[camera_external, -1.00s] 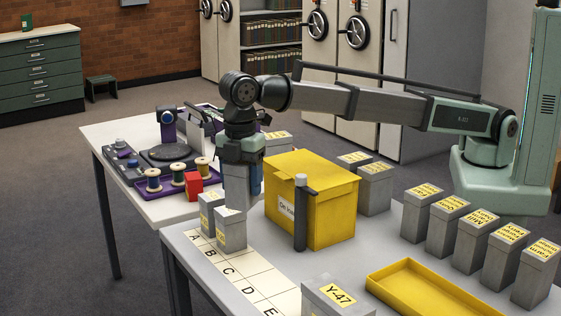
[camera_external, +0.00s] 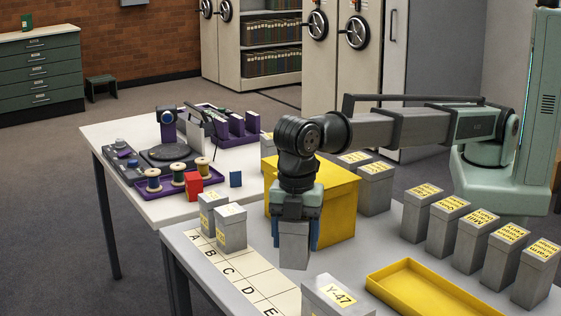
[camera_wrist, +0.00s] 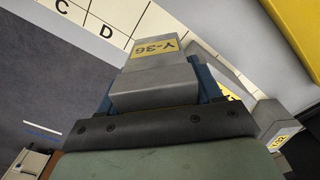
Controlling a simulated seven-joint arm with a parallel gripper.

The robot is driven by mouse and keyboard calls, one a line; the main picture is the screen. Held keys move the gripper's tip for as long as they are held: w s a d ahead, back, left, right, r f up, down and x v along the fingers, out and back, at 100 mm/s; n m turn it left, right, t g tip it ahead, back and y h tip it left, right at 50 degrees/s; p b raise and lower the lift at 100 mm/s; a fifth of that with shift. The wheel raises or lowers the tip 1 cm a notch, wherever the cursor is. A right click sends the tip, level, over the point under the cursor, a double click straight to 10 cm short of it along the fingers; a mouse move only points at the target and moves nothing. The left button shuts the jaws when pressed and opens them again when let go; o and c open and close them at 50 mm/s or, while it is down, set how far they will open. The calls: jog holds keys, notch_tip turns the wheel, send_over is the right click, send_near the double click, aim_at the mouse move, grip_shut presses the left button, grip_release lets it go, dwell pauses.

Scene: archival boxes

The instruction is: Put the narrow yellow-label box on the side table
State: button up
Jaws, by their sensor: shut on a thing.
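My gripper (camera_external: 295,232) is shut on a grey box (camera_external: 293,252), its blue fingers on either side. In the wrist view the held box (camera_wrist: 155,88) bears a yellow label reading Y-36. It is upright in front of the yellow carton, right of the lettered strip; I cannot tell whether its base touches the near table (camera_external: 345,262). The white table (camera_external: 105,135) at the back left, likely the side table, carries a turntable, spools and purple racks. Its front right part has some bare surface.
Two grey boxes (camera_external: 231,228) stand on the lettered strip (camera_external: 240,275). The big yellow carton (camera_external: 335,200) is behind my gripper. A Y-47 box (camera_external: 335,298) is at the front; a yellow tray (camera_external: 425,290) and a row of grey boxes (camera_external: 478,240) stand right.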

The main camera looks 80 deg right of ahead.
jog(key=shift+f, duration=5.2)
jog(key=shift+f, duration=0.1)
jog(key=o, duration=1.2)
notch_tip(320, 180, up, 12)
jog(key=shift+r, duration=0.15)
